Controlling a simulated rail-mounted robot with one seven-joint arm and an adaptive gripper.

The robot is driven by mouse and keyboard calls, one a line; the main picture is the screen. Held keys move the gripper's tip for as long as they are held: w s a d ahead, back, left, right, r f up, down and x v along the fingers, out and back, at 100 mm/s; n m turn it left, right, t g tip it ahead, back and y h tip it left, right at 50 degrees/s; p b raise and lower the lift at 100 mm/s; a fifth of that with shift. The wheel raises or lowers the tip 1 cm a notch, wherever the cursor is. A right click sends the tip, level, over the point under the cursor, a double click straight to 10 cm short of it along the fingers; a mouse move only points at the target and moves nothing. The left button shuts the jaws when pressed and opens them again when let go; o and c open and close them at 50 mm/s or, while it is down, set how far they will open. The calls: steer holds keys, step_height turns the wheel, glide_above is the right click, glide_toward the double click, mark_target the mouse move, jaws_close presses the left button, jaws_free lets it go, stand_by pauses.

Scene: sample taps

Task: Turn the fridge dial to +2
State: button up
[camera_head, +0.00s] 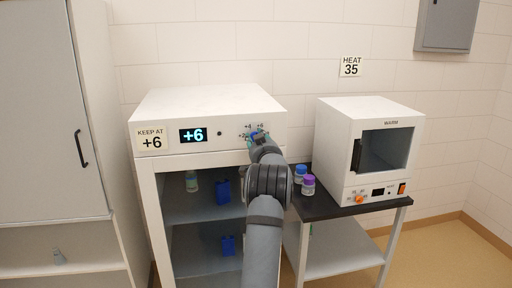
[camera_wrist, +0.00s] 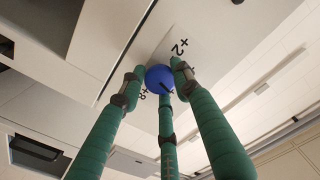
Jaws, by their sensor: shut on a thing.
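The white fridge (camera_head: 165,105) has a display (camera_head: 193,135) that reads +6. Its blue dial (camera_wrist: 159,76) sits on the front panel, with a +2 mark (camera_wrist: 178,47) and what looks like a +8 mark nearby in the wrist view. My gripper (camera_wrist: 158,82) is shut on the dial, its green fingers around the blue knob. In the head view my gripper (camera_head: 259,138) is at the right of the fridge panel and covers most of the dial. Marks for +4 and +6 show above it.
A KEEP AT +6 label (camera_head: 151,140) is on the panel's left. The fridge holds blue items (camera_head: 223,192) and bottles. To the right, a white warmer (camera_head: 338,145) stands on a black-topped table (camera_head: 325,209) beside purple-capped (camera_head: 308,184) and blue-capped (camera_head: 301,174) bottles. A HEAT 35 sign (camera_head: 351,67) hangs above.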

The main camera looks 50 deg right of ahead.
steer(key=shift+s+d+f+n+b, duration=0.1)
steer(key=shift+n+b, duration=2.15)
steer(key=shift+n, duration=2.75)
steer(key=shift+s+d+f+n+b, duration=0.1)
steer(key=shift+n+b, duration=2.15)
steer(key=shift+n, duration=2.75)
steer(key=shift+r, duration=0.1)
steer(key=o, duration=1)
steer(key=shift+o, duration=0.5)
steer(key=shift+w+a+r, duration=0.1)
